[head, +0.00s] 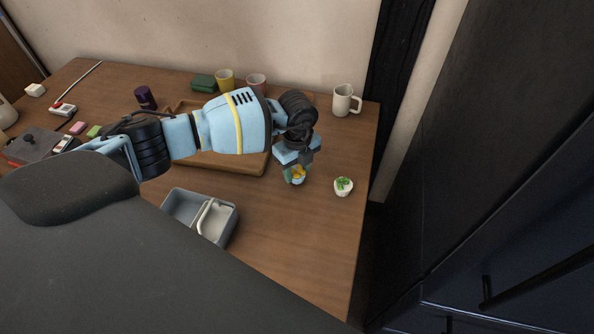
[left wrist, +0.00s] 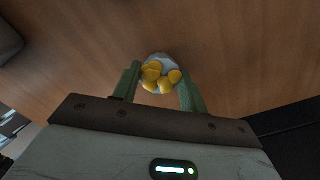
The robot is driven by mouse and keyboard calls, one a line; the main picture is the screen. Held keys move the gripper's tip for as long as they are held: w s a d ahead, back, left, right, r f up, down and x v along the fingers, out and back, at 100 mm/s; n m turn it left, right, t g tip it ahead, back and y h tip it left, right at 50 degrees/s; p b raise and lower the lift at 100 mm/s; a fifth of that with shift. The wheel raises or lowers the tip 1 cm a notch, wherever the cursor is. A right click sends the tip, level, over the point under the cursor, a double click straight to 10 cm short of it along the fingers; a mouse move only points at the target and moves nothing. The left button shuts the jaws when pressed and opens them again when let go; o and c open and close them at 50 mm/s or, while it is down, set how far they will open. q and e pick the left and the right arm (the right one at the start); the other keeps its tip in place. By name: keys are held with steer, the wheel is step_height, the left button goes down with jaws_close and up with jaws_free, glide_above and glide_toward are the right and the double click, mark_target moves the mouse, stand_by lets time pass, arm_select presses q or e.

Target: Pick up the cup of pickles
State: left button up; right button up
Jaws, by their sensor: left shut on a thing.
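A small pale cup holding several yellow pieces (head: 298,174) is between the fingers of my left gripper (head: 295,168), near the right side of the table. In the left wrist view the cup (left wrist: 161,60) shows from above between the two green fingers of the left gripper (left wrist: 160,88), which is shut on it. I cannot tell whether the cup touches the table. A small white cup with green pieces (head: 343,187) stands to the right, apart from the gripper. I cannot tell from looks alone which contents are pickles. My right gripper is not in view.
A wooden tray (head: 256,166) lies partly behind my left arm. A grey divided bin (head: 183,205) stands near the front edge. A cream mug (head: 343,103), a yellow cup (head: 225,79) and a pinkish cup (head: 256,80) stand at the back. The front right tabletop is clear.

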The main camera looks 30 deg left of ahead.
arm_select(q)
steer(key=r, duration=0.2)
steer(key=shift+s+d+r, duration=0.3)
steer(key=shift+d+r, duration=0.1)
steer(key=s+d, duration=0.3)
steer(key=s+d+r, duration=0.1)
steer(key=s+d, duration=0.2)
steer(key=d, duration=0.1)
steer(key=s+d+p, duration=0.1)
steer(key=s+d, duration=0.2)
steer(key=d, duration=0.1)
steer(key=shift+s+d+r, duration=0.2)
steer(key=shift+s+d, duration=0.05)
steer(key=shift+s, duration=0.1)
